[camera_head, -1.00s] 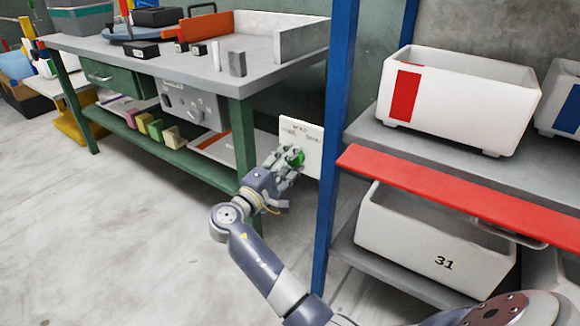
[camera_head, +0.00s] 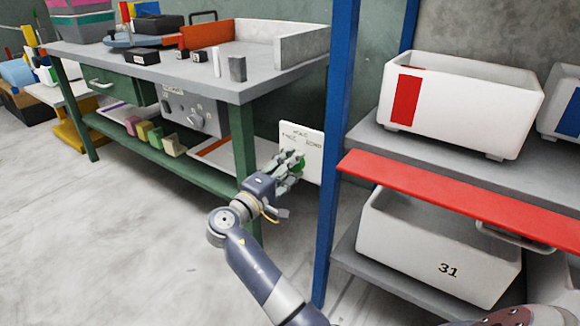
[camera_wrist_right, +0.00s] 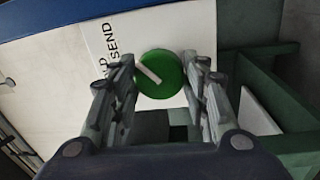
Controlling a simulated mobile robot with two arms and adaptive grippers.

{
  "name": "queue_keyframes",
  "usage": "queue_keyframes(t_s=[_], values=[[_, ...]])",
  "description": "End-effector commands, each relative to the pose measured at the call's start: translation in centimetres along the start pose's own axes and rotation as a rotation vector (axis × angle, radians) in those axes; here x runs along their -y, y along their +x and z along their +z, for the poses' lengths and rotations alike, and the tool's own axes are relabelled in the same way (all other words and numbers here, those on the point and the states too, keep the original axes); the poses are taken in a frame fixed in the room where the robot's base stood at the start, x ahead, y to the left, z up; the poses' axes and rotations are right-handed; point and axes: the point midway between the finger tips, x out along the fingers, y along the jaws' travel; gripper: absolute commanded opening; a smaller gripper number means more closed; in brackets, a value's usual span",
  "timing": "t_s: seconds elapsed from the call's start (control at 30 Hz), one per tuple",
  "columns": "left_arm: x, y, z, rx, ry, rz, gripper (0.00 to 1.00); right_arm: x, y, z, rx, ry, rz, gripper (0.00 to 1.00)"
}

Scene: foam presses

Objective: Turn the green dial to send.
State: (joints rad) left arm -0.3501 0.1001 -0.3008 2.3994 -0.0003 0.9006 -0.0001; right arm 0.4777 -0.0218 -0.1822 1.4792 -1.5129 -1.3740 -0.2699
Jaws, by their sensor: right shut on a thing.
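The green dial (camera_head: 300,164) sits on a white panel (camera_head: 313,147) beside the blue post. In the right wrist view the round dial (camera_wrist_right: 165,88) carries a white pointer line that slants to the upper left, towards the side with the lettering. The word "SEND" stands above and left of the dial there; other lettering is partly hidden by a finger. My right gripper (camera_head: 292,163) is shut on the dial, one finger on each side of it, and hides part of it in the head view. My left gripper is not in view.
A blue post (camera_head: 333,150) and a shelf rack with a red front bar (camera_head: 460,198) stand close right of my right arm. White bins (camera_head: 465,100) sit on the rack. A green-legged workbench (camera_head: 243,150) stands behind left. The floor at left is clear.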

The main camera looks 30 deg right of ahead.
Motion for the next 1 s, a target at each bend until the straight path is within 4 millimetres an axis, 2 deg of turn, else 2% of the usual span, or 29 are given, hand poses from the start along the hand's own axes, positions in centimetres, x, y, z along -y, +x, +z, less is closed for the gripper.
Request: queue_keyframes(t_s=[0.03,0.07,0.1,0.13,0.53,0.8,1.0], values=[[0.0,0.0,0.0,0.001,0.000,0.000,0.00,-0.1,0.0,0.0,0.000,0.004,0.000,0.18],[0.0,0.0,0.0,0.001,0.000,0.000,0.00,-0.1,0.0,0.0,0.001,0.003,0.000,0.49],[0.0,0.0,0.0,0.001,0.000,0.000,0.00,-0.1,0.0,0.0,0.000,0.003,0.000,0.58],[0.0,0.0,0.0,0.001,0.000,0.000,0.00,-0.1,0.0,0.0,0.001,0.003,0.000,0.62],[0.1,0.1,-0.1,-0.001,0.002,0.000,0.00,0.1,-0.5,0.0,-0.001,0.001,-0.002,0.62],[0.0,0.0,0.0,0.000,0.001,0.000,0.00,0.1,-4.8,-0.1,-0.002,0.002,-0.003,0.62],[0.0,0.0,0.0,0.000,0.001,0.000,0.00,0.0,-7.1,0.0,-0.001,0.001,-0.001,0.62]])
